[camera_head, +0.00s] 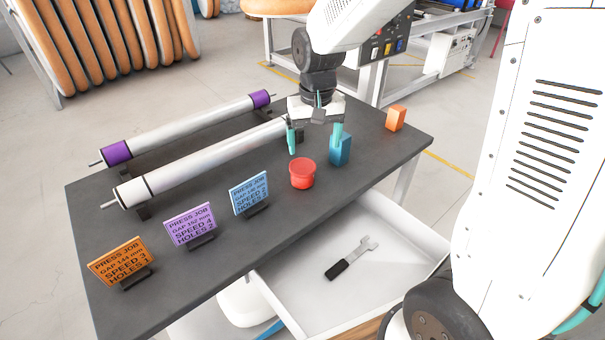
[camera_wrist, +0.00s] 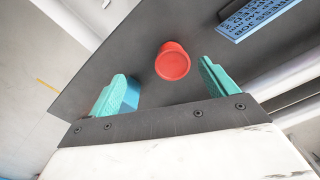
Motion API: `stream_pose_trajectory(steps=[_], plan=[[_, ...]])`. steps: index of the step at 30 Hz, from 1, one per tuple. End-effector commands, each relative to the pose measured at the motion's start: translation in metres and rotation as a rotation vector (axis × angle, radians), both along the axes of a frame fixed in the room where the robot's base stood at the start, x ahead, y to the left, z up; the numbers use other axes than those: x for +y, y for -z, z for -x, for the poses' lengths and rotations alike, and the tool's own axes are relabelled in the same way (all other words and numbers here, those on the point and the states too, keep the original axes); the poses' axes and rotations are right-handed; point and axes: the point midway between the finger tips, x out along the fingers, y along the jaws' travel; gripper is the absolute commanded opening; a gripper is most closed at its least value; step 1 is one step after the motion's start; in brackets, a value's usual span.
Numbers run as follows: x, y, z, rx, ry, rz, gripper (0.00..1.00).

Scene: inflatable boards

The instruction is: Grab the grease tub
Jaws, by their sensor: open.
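The grease tub appears to be the small red round tub (camera_head: 302,173), standing upright on the dark table near its front edge. In the wrist view the red tub (camera_wrist: 172,62) lies ahead of the fingertips, between their lines and apart from both. My gripper (camera_head: 315,142) is open and empty above the table, behind the tub in the head view. Its two teal fingers also show in the wrist view (camera_wrist: 160,80). A blue block (camera_head: 340,150) stands just right of the tub, partly behind one finger.
Two rollers (camera_head: 205,158) (camera_head: 190,126) lie at the table's left. Orange, purple and blue job cards (camera_head: 122,262) (camera_head: 190,225) (camera_head: 250,193) stand along the front. An orange block (camera_head: 396,118) stands at the right end. An open drawer (camera_head: 300,290) below holds a wrench (camera_head: 352,258).

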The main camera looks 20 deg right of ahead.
Motion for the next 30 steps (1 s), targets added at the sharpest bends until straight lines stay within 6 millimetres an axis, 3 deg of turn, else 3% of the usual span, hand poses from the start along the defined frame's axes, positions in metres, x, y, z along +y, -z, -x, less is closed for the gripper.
stream_pose_trajectory(steps=[3, 9, 30], plan=[[0.004, 0.031, -0.025, 0.015, 0.015, 0.001, 0.85], [0.007, 0.058, -0.044, 0.022, 0.031, 0.0, 0.85], [0.011, 0.138, -0.045, 0.021, 0.032, 0.0, 0.85]])
